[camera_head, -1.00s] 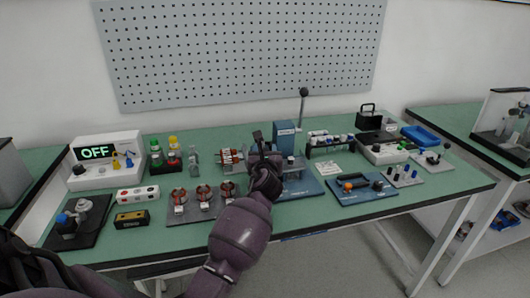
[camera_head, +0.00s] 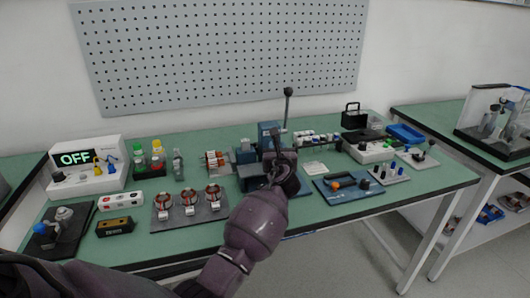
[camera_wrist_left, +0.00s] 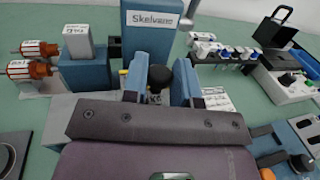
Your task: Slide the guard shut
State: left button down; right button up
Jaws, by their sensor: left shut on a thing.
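The blue press (camera_head: 268,130) with a tall black-knobbed lever stands mid-bench. It also shows in the left wrist view, labelled "Skelvane" (camera_wrist_left: 150,30). My left gripper (camera_head: 280,158) is in front of the press. In the left wrist view, my left gripper (camera_wrist_left: 160,88) is shut around a black knob (camera_wrist_left: 159,77) right in front of the press column. I cannot make out the guard's panel; the gripper hides much of the press front. A blue block with a grey top (camera_wrist_left: 84,62) stands left of the column. My right gripper is in neither view.
Red-and-white coil parts (camera_wrist_left: 34,58) lie left of the press. A tray of stators (camera_head: 189,207) is in front left. A rack of small parts (camera_head: 318,140) and a blue board with an orange handle (camera_head: 347,185) are to the right. The "OFF" box (camera_head: 88,165) stands far left.

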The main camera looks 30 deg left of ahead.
pick_arm(q)
jog(key=shift+w+d+r, duration=0.1)
jog(key=c, duration=0.9)
grip_release()
jog(key=shift+w+d, duration=0.1)
jog(key=shift+s+d, duration=0.15)
jog(key=shift+s, duration=0.2)
jog(key=p+v, duration=0.2)
jog(key=v, duration=0.8)
